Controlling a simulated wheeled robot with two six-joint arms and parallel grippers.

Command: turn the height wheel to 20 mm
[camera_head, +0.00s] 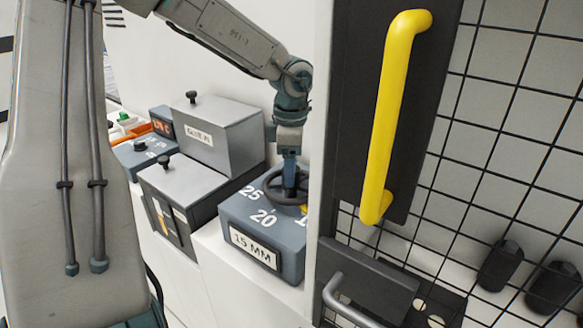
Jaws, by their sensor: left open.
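The height wheel (271,190) is a dark handwheel on top of a grey-blue box (233,210). White numbers 25 and 20 show on the box top, and another number at the right is partly hidden. A plate (254,246) on its front reads 15 MM. A bit of yellow shows at the wheel's right side. My left gripper (289,192) points down at the wheel, with its fingers at the wheel's middle. It is open; whether the fingers touch the wheel is unclear. The right gripper is not in view.
A grey glue box (220,140) with a black knob and another lidded box (185,190) stand left of the wheel box. A panel with a yellow handle (392,110) and a wire mesh stand close at the right. A grey handle (340,300) is below.

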